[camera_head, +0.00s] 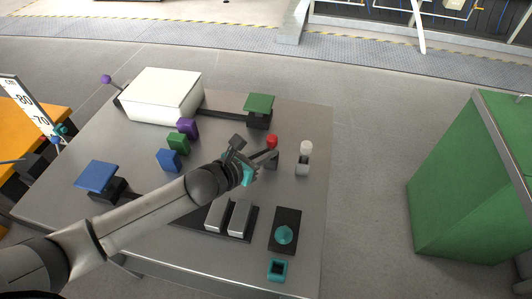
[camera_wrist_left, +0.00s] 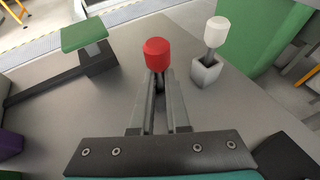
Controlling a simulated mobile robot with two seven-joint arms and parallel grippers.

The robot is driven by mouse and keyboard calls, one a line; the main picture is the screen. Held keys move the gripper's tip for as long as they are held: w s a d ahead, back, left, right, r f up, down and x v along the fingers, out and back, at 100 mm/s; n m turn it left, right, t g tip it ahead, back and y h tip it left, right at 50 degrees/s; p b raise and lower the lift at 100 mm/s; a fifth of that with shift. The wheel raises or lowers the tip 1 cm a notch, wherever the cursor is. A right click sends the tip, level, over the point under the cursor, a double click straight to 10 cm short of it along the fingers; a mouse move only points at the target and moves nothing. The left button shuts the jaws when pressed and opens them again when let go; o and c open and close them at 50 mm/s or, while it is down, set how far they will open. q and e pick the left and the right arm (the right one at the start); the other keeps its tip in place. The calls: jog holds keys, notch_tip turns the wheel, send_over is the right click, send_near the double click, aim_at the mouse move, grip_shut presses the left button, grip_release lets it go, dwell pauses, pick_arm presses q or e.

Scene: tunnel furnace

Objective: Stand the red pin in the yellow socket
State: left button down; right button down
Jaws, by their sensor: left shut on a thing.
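The red pin (camera_head: 271,141) shows its red cylindrical head near the right side of the metal table. In the left wrist view, its red head (camera_wrist_left: 157,53) stands just beyond the fingertips, and its lower part is hidden between the fingers. My left gripper (camera_head: 264,156) is shut on the red pin; its fingers also show in the left wrist view (camera_wrist_left: 159,88). I cannot tell whether the pin's lower end touches anything. I see no yellow socket in either view. My right gripper is not in view.
A white-headed pin (camera_head: 306,147) stands in a grey socket (camera_wrist_left: 206,72) just right of the red pin. A green plate (camera_head: 259,103) on a stand is behind. A teal-knobbed block (camera_head: 284,235) and teal socket (camera_head: 277,270) are in front. Blocks and a white box (camera_head: 160,95) are left.

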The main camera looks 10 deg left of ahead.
pick_arm(q)
jog(key=shift+f, duration=0.15)
jog(key=c, duration=0.9)
grip_release()
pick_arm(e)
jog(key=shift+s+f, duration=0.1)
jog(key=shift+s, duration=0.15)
pick_arm(q)
jog(key=shift+s+a+r, duration=0.1)
jog(key=shift+s+r, duration=0.1)
jog(key=shift+r, duration=0.05)
jog(key=p+v, duration=0.2)
jog(key=v, duration=0.9)
jog(key=shift+s+a+r+p, duration=0.1)
jog(key=shift+s+a+p, duration=0.1)
jog(key=shift+p, duration=0.15)
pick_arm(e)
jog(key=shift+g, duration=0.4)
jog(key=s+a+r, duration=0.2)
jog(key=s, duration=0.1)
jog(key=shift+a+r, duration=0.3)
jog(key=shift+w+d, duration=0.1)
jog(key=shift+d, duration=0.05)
